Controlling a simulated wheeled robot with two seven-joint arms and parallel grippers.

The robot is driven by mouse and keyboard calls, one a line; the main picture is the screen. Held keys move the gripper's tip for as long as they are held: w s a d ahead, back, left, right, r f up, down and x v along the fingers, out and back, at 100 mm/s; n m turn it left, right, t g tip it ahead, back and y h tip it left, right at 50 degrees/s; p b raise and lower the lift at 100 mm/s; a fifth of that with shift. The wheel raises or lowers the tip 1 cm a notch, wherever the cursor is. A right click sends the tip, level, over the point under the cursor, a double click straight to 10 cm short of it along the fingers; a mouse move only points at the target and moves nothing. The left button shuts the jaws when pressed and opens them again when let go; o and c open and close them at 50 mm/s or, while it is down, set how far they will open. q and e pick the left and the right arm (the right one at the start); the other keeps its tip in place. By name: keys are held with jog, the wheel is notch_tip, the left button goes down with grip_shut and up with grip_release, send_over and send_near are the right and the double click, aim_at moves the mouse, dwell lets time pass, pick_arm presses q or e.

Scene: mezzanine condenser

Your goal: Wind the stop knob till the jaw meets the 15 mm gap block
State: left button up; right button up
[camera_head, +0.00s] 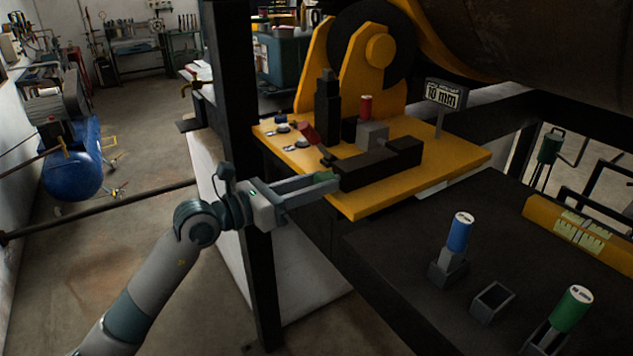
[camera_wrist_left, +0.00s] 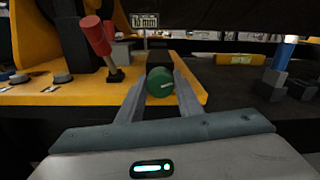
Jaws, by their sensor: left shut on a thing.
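My left gripper (camera_head: 322,184) is shut on the green stop knob (camera_wrist_left: 160,84), with one finger on each side of it. In the head view the green knob (camera_head: 328,177) is mostly hidden by the fingers, at the near end of a dark slide body (camera_head: 378,166) on the yellow plate (camera_head: 400,198).
A sign (camera_head: 443,95) above the plate reads 10 mm. A red-handled lever (camera_head: 308,134) stands close behind my left gripper. An empty holder (camera_head: 491,302) sits between the blue-topped and green-topped blocks on the dark bench (camera_head: 400,270). A dark post (camera_head: 232,80) rises near my left arm.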

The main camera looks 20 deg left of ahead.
pick_arm(q)
jog(key=o, duration=1)
pick_arm(e)
jog(key=shift+a, duration=0.1)
pick_arm(q)
jog(key=shift+o, duration=0.2)
jog(key=shift+s+a, duration=0.1)
pick_arm(e)
jog(key=shift+f, duration=0.1)
pick_arm(q)
jog(key=b+v, duration=0.8)
jog(key=v, duration=0.9)
pick_arm(e)
notch_tip(320, 180, down, 8)
jog(key=w, duration=0.2)
jog(key=shift+w+a+r+t, duration=0.2)
jog(key=shift+a+r+t, duration=0.05)
jog(key=shift+a+t, duration=0.05)
pick_arm(q)
jog(key=shift+a, duration=0.1)
pick_arm(e)
jog(key=shift+s, duration=0.25)
